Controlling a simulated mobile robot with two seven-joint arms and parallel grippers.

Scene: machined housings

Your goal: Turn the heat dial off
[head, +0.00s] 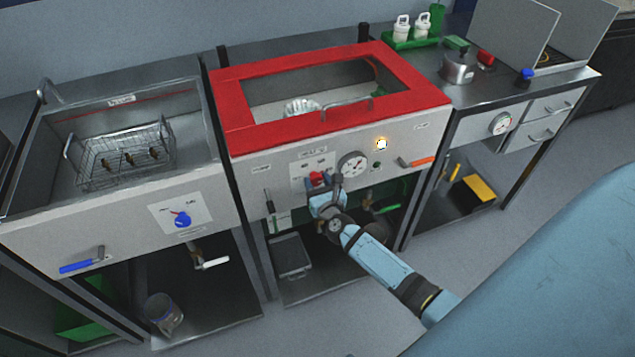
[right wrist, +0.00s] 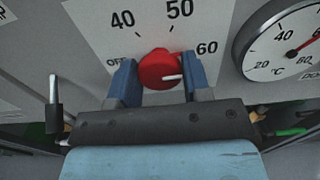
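The red heat dial (head: 316,177) is on the front panel of the middle, red-topped unit. In the right wrist view the dial (right wrist: 160,68) sits on a white plate marked OFF at left, 40, 50, and 60 at right. My right gripper (head: 319,190) is at the dial. In the right wrist view its two blue fingers (right wrist: 161,82) flank the dial, one on each side, and appear to touch it. My left gripper is not in view.
A temperature gauge (head: 352,164) is just right of the dial; its red needle shows in the right wrist view (right wrist: 291,45). A lit lamp (head: 381,143) and an orange handle (head: 416,161) are further right. A blue dial (head: 182,220) is on the left unit.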

